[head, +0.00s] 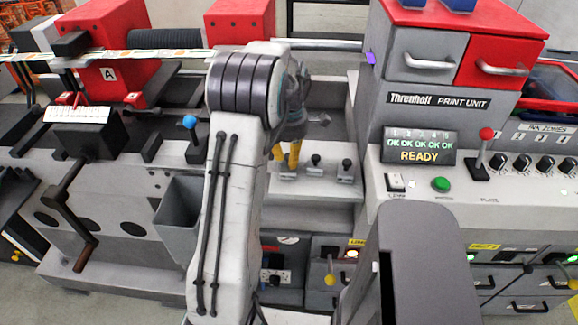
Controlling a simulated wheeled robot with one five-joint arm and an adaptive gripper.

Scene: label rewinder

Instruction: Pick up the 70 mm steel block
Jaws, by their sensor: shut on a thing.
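My gripper (286,156) shows just right of my arm's forearm, pointing down over the light grey shelf in the middle of the machine. Its yellow fingertips are close together and shut on a small steel block (287,172) at the left of a short row. My arm and the fingers hide most of this block, and I cannot read its size. I cannot tell whether it touches the shelf. Two similar grey blocks with black knobs, a middle one (315,169) and a right one (346,174), stand to the right of my gripper.
The print unit (437,100) with its READY display (420,147) rises at the right. A lever with a red knob (486,134) stands on its panel. At the left are a blue-knobbed lever (190,122), a hand crank (68,190) and an open grey bin (180,205). The shelf front is clear.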

